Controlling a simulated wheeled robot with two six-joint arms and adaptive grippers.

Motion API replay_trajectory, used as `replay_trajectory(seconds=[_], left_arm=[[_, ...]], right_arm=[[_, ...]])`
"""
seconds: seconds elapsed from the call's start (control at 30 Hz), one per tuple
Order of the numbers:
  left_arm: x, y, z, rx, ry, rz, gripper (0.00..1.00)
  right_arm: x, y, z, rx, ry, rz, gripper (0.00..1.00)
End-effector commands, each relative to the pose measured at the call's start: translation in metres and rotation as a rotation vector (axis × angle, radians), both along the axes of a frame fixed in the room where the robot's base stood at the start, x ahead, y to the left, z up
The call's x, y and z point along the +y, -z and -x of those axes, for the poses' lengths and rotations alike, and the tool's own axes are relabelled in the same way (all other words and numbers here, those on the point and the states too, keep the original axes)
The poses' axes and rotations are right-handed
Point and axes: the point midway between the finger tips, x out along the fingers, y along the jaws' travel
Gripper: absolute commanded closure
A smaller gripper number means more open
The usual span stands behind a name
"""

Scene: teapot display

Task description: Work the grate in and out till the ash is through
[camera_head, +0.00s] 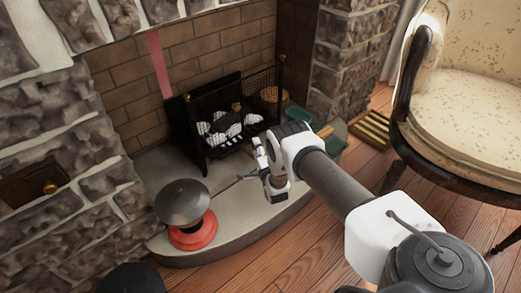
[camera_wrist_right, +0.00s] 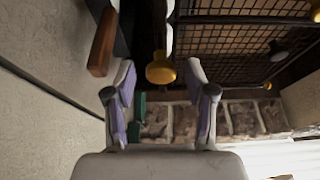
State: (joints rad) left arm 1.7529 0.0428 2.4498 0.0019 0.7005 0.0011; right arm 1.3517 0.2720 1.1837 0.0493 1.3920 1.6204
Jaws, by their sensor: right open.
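The black grate (camera_head: 205,150) stands in the fireplace with pale, ashy lumps (camera_head: 225,128) in it. My right gripper (camera_head: 260,158) is just in front of it, low over the hearth. In the right wrist view its two fingers are open, and a yellow brass knob (camera_wrist_right: 160,70) shows between the fingertips. I cannot tell whether the knob is inside the jaws or a little beyond them; no finger visibly touches it. Black mesh (camera_wrist_right: 240,38) fills the top right of that view. Where the ash lies under the grate is hidden. My left gripper is not in view.
On the stone hearth (camera_head: 160,165), a red-based object with a dark domed top (camera_head: 185,205) stands at the left. A thin dark rod (camera_head: 233,182) reaches from near it toward my gripper. A green object (camera_head: 335,135) and an armchair (camera_head: 465,85) are at the right.

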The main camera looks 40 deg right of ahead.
Motion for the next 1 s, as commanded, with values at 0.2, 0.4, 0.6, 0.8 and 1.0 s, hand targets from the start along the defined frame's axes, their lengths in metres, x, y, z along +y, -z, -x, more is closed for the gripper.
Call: replay_trajectory(seconds=[0.2,0.4,0.6,0.8,1.0], left_arm=[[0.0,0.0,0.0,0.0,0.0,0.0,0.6],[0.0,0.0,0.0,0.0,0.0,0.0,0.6],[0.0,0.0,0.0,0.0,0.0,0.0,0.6],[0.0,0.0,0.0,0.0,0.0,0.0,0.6],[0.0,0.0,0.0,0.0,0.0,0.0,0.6]], right_arm=[[0.014,0.001,0.046,0.007,0.001,-0.002,0.45],[0.029,0.001,0.092,0.006,0.001,-0.001,0.45],[0.035,0.001,0.109,0.002,0.001,-0.001,0.45],[0.035,0.001,0.109,0.002,0.001,-0.001,0.45],[0.035,0.0,0.109,0.031,0.001,0.092,0.45]])
